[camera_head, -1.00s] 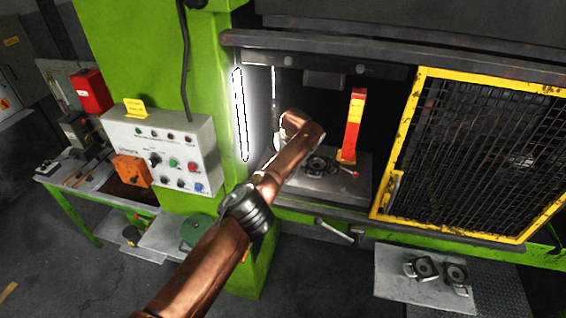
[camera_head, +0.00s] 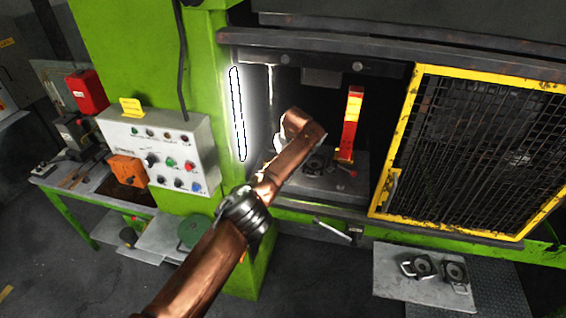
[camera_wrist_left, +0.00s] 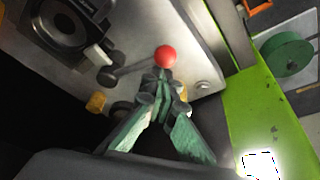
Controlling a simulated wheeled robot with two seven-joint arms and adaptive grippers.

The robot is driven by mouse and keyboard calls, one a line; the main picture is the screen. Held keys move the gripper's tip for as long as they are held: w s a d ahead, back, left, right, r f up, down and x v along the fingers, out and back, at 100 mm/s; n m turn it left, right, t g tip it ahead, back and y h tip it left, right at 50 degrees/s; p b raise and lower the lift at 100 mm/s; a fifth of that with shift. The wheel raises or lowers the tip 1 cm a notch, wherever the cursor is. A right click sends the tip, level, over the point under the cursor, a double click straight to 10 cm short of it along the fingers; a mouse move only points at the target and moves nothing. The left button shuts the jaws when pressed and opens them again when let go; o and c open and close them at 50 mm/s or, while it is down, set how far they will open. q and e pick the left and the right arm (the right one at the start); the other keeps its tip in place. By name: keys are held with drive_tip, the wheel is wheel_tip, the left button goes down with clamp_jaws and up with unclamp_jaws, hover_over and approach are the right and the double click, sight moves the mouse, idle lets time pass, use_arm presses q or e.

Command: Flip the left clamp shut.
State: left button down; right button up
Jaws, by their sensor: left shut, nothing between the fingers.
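In the left wrist view, the left clamp's lever (camera_wrist_left: 135,67) ends in a red ball knob (camera_wrist_left: 166,57) and lies low over the grey press bed (camera_wrist_left: 180,25). My left gripper (camera_wrist_left: 161,80) is shut and empty. Its fingertips are right by the knob; I cannot tell whether they touch it. In the head view my left arm reaches into the press and hides the left gripper and the left clamp. The round die fixture (camera_head: 315,161) shows partly beside the arm, and it also appears in the left wrist view (camera_wrist_left: 72,30). My right gripper is not in view.
A red and yellow upright bar (camera_head: 350,125) and a second red knob (camera_head: 352,174) are right of the die. The yellow-framed mesh gate (camera_head: 470,150) borders the opening on the right. The green press column (camera_wrist_left: 258,110) is close beside the left gripper.

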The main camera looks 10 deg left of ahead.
use_arm(q)
drive_tip(key=shift+s+d+f, duration=0.1)
drive_tip(key=shift+d, duration=0.1)
drive_tip(key=shift+s+d+p, duration=0.2)
drive_tip(key=shift+d+p, duration=0.2)
drive_tip(key=shift+d, duration=0.35)
